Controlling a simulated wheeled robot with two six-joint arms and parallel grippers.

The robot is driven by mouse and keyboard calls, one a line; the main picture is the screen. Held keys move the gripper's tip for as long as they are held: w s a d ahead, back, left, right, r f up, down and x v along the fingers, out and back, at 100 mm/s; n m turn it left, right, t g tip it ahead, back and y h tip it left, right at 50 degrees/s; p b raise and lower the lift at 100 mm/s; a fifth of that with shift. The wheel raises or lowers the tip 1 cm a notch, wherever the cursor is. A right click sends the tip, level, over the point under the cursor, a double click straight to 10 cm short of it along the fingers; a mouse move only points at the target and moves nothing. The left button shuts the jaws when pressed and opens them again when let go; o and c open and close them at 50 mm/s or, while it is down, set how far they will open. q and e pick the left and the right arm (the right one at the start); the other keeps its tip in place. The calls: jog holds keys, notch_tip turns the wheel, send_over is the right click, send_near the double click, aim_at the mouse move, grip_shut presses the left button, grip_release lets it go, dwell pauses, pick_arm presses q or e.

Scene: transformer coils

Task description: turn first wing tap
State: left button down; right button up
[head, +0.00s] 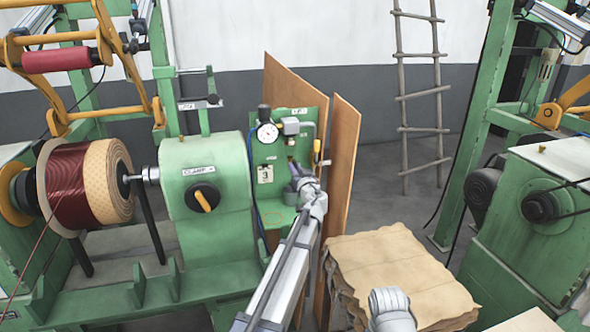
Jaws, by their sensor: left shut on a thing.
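A green panel (258,152) stands beside the clamp housing and carries a round pressure gauge (267,133) and pipe fittings (291,126). My left gripper (294,169) reaches up to the panel's lower middle from the front. Its jaws are shut on the wing tap there, which they and the wrist mostly hide, so I cannot tell how far the tap is turned. A yellow-handled part (317,148) sits just right of it at the panel's edge. Part of my right arm shows at the bottom edge; its gripper is not seen.
The green clamp machine (228,158) with a yellow-handled knob and a wound coil (82,185) stands at left. Brown boards (343,150) lean behind the panel. A stack of brown sheets (405,262) lies at front right. A ladder (424,92) leans on the wall.

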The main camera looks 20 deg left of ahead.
pick_arm(q)
jog(key=shift+w+d+f+m, duration=0.1)
jog(key=shift+d+f+m, duration=0.05)
jog(key=shift+m, duration=3.75)
jog(key=shift+d+f+m, duration=0.1)
jog(key=shift+m, duration=3.8)
jog(key=c, duration=0.9)
grip_release()
jog(key=shift+o, duration=0.2)
jog(key=v, duration=0.7)
jog(key=shift+s+d, duration=0.2)
jog(key=shift+s, duration=0.1)
